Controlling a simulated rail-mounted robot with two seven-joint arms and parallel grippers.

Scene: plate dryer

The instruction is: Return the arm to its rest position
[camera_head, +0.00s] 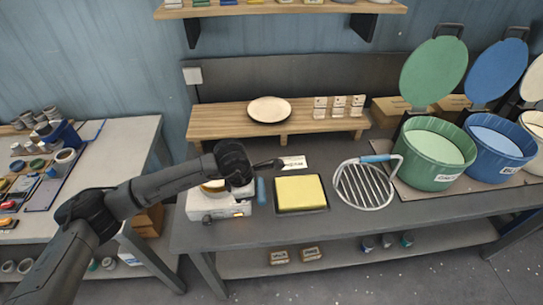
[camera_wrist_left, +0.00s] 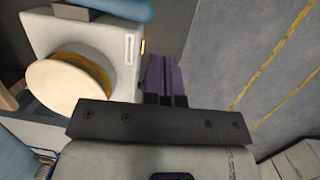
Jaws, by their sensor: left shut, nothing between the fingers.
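My left arm comes in from the left in the head view. Its gripper (camera_head: 272,163) is above the dark table (camera_head: 390,216), just right of and behind the white device (camera_head: 222,208). In the left wrist view the gripper (camera_wrist_left: 165,65) is shut and empty, its purple fingers together. The white device (camera_wrist_left: 95,35) with a pale round disc (camera_wrist_left: 65,88) and a yellow ring is beside it there. A pale plate (camera_head: 269,109) lies on the wooden riser (camera_head: 220,122), apart from the gripper. My right gripper is not in view.
A yellow pad in a dark tray (camera_head: 301,193) and a round wire rack (camera_head: 366,186) lie right of the device. A green bucket (camera_head: 433,153) and a blue bucket (camera_head: 495,148) stand farther right. A side table (camera_head: 110,150) with small items is at left.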

